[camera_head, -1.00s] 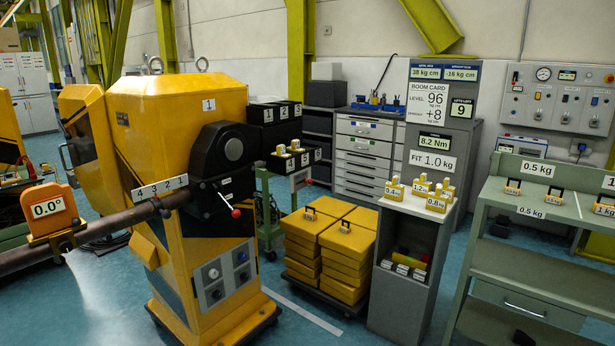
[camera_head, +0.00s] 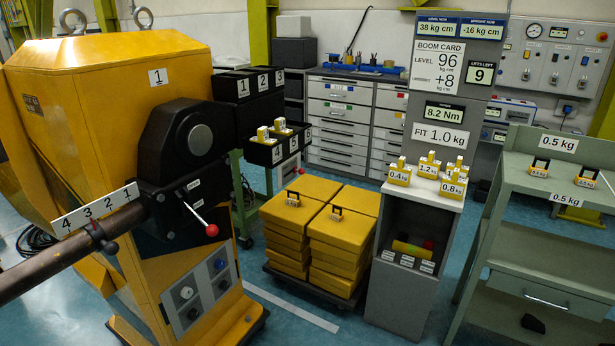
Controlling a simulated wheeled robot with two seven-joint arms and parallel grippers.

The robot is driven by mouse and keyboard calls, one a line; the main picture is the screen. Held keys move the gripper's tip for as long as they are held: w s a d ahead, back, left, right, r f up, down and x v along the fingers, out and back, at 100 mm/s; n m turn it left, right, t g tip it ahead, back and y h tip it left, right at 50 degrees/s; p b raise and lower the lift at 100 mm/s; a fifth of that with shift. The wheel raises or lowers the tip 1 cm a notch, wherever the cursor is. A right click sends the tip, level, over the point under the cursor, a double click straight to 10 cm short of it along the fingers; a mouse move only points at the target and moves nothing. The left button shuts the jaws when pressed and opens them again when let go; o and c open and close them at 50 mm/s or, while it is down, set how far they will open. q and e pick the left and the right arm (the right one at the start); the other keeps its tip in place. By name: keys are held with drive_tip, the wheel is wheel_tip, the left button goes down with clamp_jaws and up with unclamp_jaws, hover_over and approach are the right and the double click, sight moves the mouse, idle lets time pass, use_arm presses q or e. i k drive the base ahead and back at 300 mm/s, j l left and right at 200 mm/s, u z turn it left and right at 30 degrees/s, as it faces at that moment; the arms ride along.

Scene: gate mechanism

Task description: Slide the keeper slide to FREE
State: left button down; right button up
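A yellow gate machine (camera_head: 110,100) marked 1 stands at the left. It has a black round hub (camera_head: 190,140) on its front. Below the hub is a black block with small white labels, too small to read. A silver handle with a red knob (camera_head: 211,230) sticks out from it, pointing down to the right. I take this to be the keeper slide, but cannot read its position. A dark boom (camera_head: 60,255) runs left from the block, under a plate numbered 4 3 2 1 (camera_head: 97,209). Neither of my grippers is in view.
Stacked yellow weights (camera_head: 342,240) sit on a low dolly right of the machine. A grey stand (camera_head: 400,240) holds small labelled weights. A green shelf (camera_head: 560,225) is at the right.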

sight(301, 171)
drive_tip(key=i+j, duration=0.2)
drive_tip(key=i, duration=0.3)
drive_tip(key=i+j+u, duration=0.1)
drive_tip(key=i, duration=0.4)
drive_tip(key=i+j, duration=0.25)
drive_tip(key=i, duration=0.2)
